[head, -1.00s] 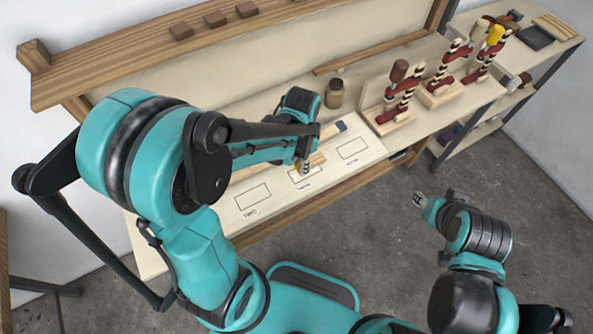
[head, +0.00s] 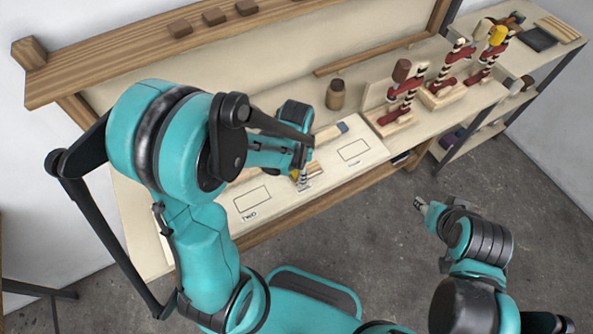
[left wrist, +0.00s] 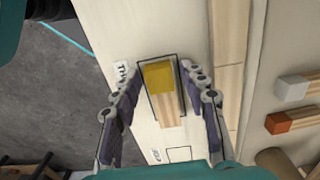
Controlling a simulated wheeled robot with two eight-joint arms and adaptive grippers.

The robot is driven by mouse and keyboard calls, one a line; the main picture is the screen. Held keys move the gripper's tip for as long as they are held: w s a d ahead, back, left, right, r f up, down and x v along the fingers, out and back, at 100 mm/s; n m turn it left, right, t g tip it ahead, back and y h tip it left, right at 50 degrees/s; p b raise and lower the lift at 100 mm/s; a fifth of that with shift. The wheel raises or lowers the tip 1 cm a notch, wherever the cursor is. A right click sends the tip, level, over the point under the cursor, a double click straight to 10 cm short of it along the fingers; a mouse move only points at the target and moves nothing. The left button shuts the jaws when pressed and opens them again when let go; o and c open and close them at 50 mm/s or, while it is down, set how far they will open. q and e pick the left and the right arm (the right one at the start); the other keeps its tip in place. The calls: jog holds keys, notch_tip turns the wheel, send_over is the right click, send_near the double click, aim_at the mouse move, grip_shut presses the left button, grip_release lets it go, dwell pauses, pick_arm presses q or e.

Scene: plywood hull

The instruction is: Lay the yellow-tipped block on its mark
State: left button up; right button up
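The yellow-tipped block (left wrist: 161,92) is pale wood with a yellow end. In the left wrist view it lies within the black outlined mark (left wrist: 139,82), roughly lined up with it. Whether it touches the board is hard to tell. My left gripper (left wrist: 160,75) has its fingers on either side of the block, with a narrow gap showing at each side. In the head view the left gripper (head: 300,178) is over the middle mark, and the arm partly hides the block's yellow end (head: 294,174). My right gripper (head: 422,206) is away from the bench, over the floor.
The mark labelled TWO (head: 253,199) is left of the gripper and another empty mark (head: 354,150) is right. A blue-ended block (head: 342,127) lies behind. A brown jar (head: 335,94) and red-jointed stands (head: 405,95) stand farther right. White-ended (left wrist: 292,88) and orange-ended (left wrist: 290,121) blocks show in the wrist view.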

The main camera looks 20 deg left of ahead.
pick_arm(q)
jog(key=shift+r, duration=0.25)
jog(key=s+r+n+t+p, duration=0.2)
jog(key=s+r+n+t, duration=0.1)
jog(key=r, duration=0.6)
jog(key=s+a+r+n+t+p, duration=0.1)
jog(key=s+r+n+t+p, duration=0.1)
jog(key=r, duration=0.8)
jog(key=s+n+t, duration=0.1)
jog(key=n+t, duration=0.1)
jog(key=n, duration=0.1)
jog(key=shift+s+r, duration=0.15)
jog(key=shift+r, duration=0.15)
jog(key=shift+f, duration=0.15)
notch_tip(320, 180, down, 6)
jog(key=b, duration=0.6)
